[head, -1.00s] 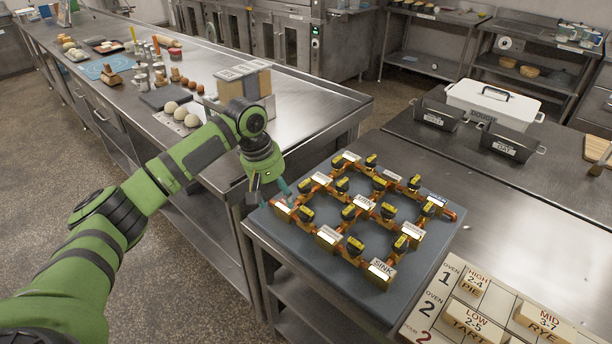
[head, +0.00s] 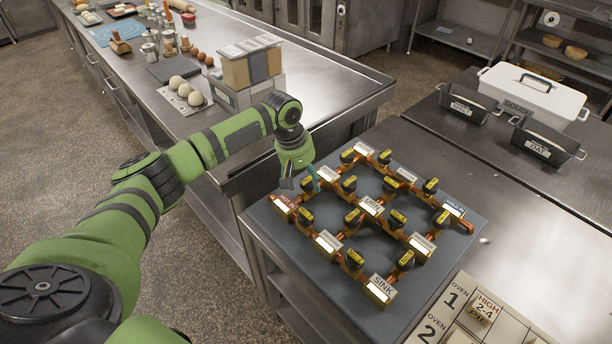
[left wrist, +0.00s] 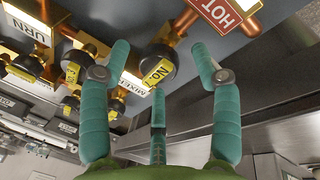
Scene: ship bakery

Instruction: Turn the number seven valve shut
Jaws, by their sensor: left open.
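The pipe board (head: 350,285) is a grey slab on the steel counter. It carries copper pipes, labelled brass boxes and several black valve knobs with yellow tags. The tag numbers are too small to read in the head view. My left gripper (head: 302,182) hangs over the board's left corner, near the HOT box (head: 284,203). In the left wrist view its teal fingers (left wrist: 168,85) are open and empty. A black valve knob (left wrist: 165,54) lies ahead between them, its tag reading "No." with the digit unclear. The HOT box shows there too (left wrist: 226,10). My right gripper is out of view.
The SINK box (head: 380,290) stands at the board's near corner. A lettered oven card (head: 450,318) with blocks lies to its right. Dark tins (head: 545,140) and a white DOUGH box (head: 530,98) stand behind. The long steel counter (head: 335,95) runs at left.

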